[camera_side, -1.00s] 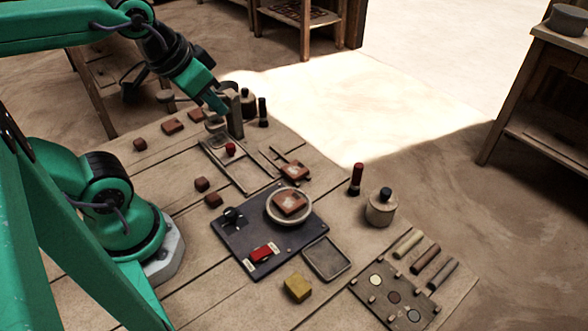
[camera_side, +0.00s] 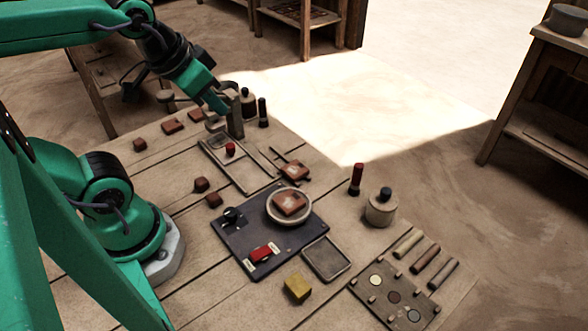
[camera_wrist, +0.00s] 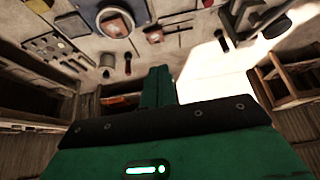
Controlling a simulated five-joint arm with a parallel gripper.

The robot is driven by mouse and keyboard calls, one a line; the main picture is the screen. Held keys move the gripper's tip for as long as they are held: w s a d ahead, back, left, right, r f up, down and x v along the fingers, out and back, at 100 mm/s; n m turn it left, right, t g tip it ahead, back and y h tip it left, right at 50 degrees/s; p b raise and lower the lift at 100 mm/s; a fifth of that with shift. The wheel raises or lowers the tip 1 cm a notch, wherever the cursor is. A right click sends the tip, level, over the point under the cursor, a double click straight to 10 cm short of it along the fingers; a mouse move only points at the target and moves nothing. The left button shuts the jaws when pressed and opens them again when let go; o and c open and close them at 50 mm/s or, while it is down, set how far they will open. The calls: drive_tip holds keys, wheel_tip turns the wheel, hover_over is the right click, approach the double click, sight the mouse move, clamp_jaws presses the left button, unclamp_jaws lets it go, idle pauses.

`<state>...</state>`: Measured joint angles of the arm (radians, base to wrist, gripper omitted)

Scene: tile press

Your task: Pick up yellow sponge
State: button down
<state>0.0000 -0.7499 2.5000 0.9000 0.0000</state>
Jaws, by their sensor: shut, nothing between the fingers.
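The yellow sponge (camera_side: 298,288) is a small block lying on the table near the front edge in the side view, just left of a shallow empty tray (camera_side: 326,259). My gripper (camera_side: 220,107) is at the far end of the table, far from the sponge, beside the upright grey post of the press (camera_side: 236,115). Its green fingers are together and hold nothing. In the wrist view my gripper (camera_wrist: 158,84) also shows shut.
A dark board (camera_side: 275,247) with a red switch and a round dish holding a tile lies behind the sponge. A peg-and-disc rack (camera_side: 395,296) is to its right. A round jar (camera_side: 381,209) stands behind the rack. Several reddish blocks lie along the left. Bare table surrounds the sponge's front.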

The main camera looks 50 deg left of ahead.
idle(0.4)
drive_tip(key=c, duration=0.7)
unclamp_jaws()
